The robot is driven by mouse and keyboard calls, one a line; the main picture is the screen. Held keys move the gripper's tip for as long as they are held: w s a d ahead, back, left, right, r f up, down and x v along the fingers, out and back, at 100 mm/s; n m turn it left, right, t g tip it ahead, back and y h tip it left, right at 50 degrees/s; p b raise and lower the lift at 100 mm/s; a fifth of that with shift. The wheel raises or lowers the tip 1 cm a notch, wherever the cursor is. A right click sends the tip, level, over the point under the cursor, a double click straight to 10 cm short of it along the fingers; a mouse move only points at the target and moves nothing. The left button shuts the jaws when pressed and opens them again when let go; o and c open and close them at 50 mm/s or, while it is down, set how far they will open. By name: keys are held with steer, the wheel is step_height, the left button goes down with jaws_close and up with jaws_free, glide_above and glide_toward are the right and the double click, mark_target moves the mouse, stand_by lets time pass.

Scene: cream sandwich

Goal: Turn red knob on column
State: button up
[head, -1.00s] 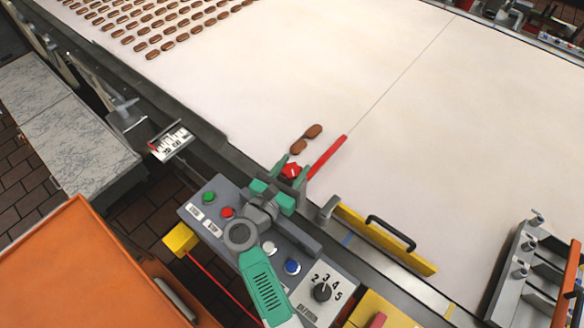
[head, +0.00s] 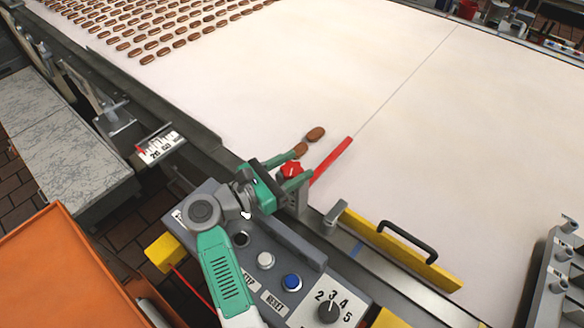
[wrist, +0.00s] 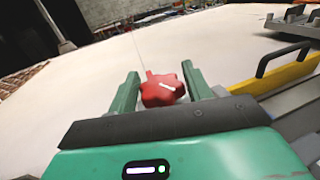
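The red knob (head: 291,170) is lobed and sits on a short grey column (head: 293,200) at the near edge of the white belt. Part of the column is hidden by my gripper.
A red bar (head: 332,160) extends from beside the knob over the belt (head: 440,150). Two brown pastries (head: 316,134) lie nearby. A grey control panel (head: 255,245) with buttons is below my arm. A yellow guard (head: 400,250) with a black handle stands to the right.

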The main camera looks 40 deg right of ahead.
mark_target(283, 174)
steer(key=shift+o, duration=1.4)
steer(key=a, duration=0.5)
steer(key=w+a, duration=0.1)
steer(key=a, duration=0.1)
steer(key=shift+w+a, duration=0.1)
steer(key=shift+a, duration=0.3)
